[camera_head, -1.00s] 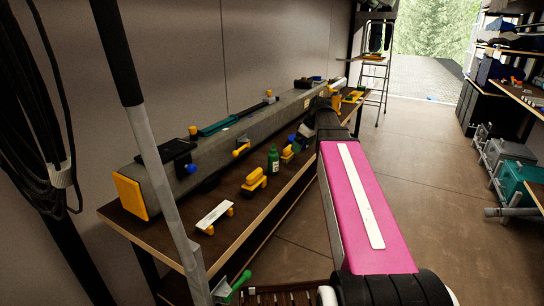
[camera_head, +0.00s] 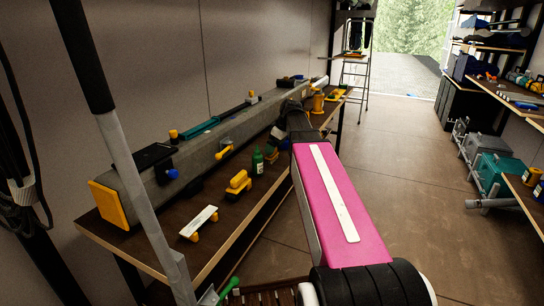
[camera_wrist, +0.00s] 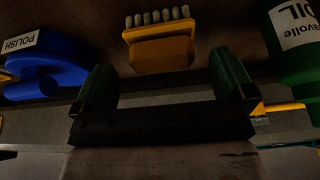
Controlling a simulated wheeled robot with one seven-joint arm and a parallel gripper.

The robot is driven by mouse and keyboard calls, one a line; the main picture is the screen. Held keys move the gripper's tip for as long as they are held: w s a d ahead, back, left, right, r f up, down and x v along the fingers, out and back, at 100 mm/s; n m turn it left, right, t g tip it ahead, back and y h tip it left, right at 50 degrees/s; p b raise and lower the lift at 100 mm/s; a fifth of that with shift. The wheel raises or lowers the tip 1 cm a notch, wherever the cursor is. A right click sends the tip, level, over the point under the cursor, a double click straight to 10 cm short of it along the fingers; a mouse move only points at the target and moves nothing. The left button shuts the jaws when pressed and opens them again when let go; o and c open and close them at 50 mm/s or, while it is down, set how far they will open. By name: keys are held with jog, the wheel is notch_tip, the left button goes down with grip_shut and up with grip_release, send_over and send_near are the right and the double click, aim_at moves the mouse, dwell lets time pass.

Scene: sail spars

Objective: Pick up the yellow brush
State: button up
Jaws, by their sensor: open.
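The yellow brush (camera_wrist: 162,52) shows at the top middle of the wrist view, with a row of pale bristles along its upper edge. In the head view a small yellow piece (camera_head: 271,155) beside the green bottle appears to be it, partly hidden. My gripper (camera_wrist: 164,85) is open, its two dark green fingers spread either side of the brush's picture position, with nothing between them. The brush appears beyond the fingertips; I cannot tell the exact gap. In the head view my arm hides most of the gripper.
A blue polish bottle (camera_wrist: 48,72) lies left of the brush and a green oil bottle (camera_wrist: 293,45) right of it in the wrist view. The workbench (camera_head: 222,228) also holds a larger yellow tool (camera_head: 238,186) and a long grey spar (camera_head: 135,180). Floor (camera_head: 400,150) right of the bench is clear.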

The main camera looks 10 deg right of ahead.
jog(key=x, duration=0.4)
jog(key=shift+a+f, duration=0.15)
jog(key=c, duration=0.8)
notch_tip(320, 180, up, 10)
jog(key=shift+r, duration=0.1)
jog(key=shift+o, duration=0.2)
dwell(0.3)
